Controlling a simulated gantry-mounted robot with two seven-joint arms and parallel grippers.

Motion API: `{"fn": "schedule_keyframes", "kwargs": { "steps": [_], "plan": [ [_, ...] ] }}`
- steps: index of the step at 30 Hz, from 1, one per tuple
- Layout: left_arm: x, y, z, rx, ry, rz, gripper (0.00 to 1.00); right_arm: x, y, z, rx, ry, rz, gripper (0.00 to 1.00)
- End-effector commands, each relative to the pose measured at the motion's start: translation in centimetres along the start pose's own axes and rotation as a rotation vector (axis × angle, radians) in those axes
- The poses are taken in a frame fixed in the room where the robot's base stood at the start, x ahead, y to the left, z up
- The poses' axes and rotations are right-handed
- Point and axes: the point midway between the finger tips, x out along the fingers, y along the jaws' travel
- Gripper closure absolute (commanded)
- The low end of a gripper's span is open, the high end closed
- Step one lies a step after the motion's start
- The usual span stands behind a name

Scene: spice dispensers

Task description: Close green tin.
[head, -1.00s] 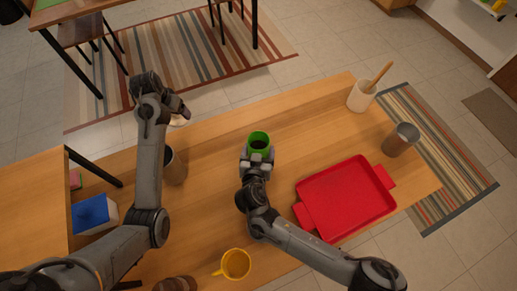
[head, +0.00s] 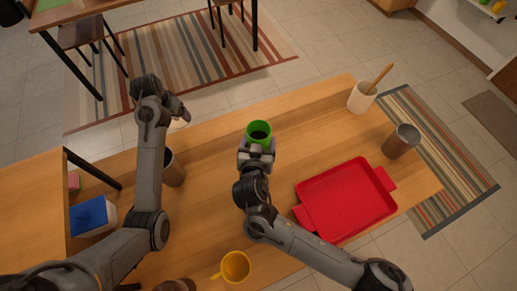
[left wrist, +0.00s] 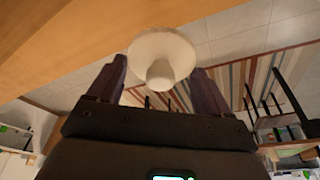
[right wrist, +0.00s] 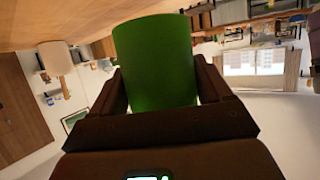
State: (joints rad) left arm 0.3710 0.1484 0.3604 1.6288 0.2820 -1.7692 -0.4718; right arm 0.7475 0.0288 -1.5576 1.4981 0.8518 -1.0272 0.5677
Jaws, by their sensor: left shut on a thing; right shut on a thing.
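The green tin (head: 258,132) is open at the top with a dark inside, near the far edge of the table in the head view. My right gripper (head: 257,150) is shut on its near side, and the tin fills the right wrist view (right wrist: 158,62) between the fingers. I cannot tell whether the tin touches the table. My left gripper (head: 182,117) is shut on a white round lid with a knob, clear in the left wrist view (left wrist: 161,56). The lid is mostly hidden in the head view, to the left of the tin and apart from it.
A red tray (head: 345,200) lies right of my right arm. A white holder (head: 361,97) with a wooden spoon and a metal cup (head: 401,141) stand at right. A dark cup (head: 174,168) is beside my left arm. A yellow mug (head: 236,266) and blue-topped box (head: 92,216) are nearer.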

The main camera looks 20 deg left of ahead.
Motion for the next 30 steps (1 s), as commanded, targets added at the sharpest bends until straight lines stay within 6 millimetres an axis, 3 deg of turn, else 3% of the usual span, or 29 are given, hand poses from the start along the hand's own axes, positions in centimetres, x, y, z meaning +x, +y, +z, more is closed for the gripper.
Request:
{"fn": "schedule_keyframes", "kwargs": {
  "steps": [7,20,21,30],
  "plan": [
    [0.2,0.0,0.1,0.0,0.0,0.0,0.5,-1.1,-0.1,-2.7,0.002,0.002,-0.001,0.61],
    [0.2,0.0,0.1,0.0,0.0,0.0,0.5,-1.2,0.0,-3.1,0.001,0.001,-0.001,0.61],
    [0.2,0.0,0.1,0.0,0.0,0.0,0.5,-1.2,0.0,-3.1,0.001,0.001,-0.001,0.28],
    [0.2,0.0,0.1,0.0,0.0,0.0,0.5,-1.2,0.0,-3.0,0.001,0.001,-0.001,0.74]
  ]
}}
